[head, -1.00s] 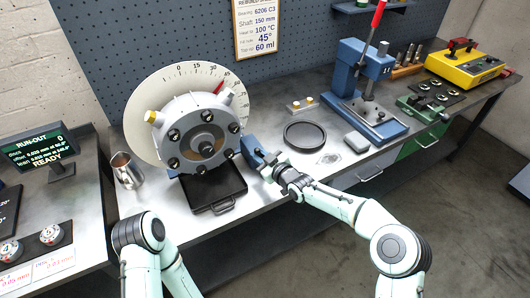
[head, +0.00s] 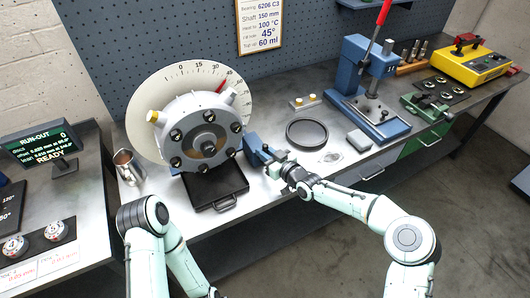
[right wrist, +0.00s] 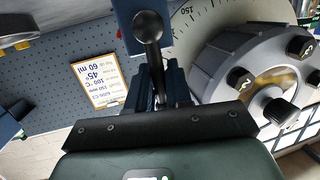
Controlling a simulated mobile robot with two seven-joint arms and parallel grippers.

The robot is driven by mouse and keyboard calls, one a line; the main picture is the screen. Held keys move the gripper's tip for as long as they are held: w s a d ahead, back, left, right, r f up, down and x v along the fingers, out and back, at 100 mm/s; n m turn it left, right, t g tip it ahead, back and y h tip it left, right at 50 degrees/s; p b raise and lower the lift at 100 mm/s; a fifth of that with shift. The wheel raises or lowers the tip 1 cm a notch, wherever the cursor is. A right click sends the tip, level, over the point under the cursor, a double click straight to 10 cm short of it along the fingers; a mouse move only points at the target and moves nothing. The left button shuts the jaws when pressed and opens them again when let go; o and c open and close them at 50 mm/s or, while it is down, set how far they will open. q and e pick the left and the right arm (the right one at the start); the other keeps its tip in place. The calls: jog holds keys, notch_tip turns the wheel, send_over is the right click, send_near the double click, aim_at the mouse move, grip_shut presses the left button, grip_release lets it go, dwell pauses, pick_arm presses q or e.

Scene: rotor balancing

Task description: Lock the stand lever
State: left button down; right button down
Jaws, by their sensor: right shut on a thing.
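The grey rotor (head: 200,130) stands upright in front of a pale degree dial (head: 140,105). The blue stand (head: 252,143) shows at its right side. My right gripper (head: 272,162) is at the stand's front right and is shut. In the right wrist view, the stand lever, a dark rod with a black ball knob (right wrist: 148,27), rises from between the jaws, and the rotor (right wrist: 232,75) is to its right. The jaws' contact with the lever is largely hidden. My left gripper is out of view; only the left arm shows.
A black tray (head: 207,206) lies below the rotor, with a metal jug (head: 126,163) to its left. A black ring (head: 326,134) and a blue lever press (head: 352,70) are to the right.

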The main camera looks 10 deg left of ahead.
jog(key=c, duration=1.2)
grip_release()
jog(key=shift+o, duration=0.2)
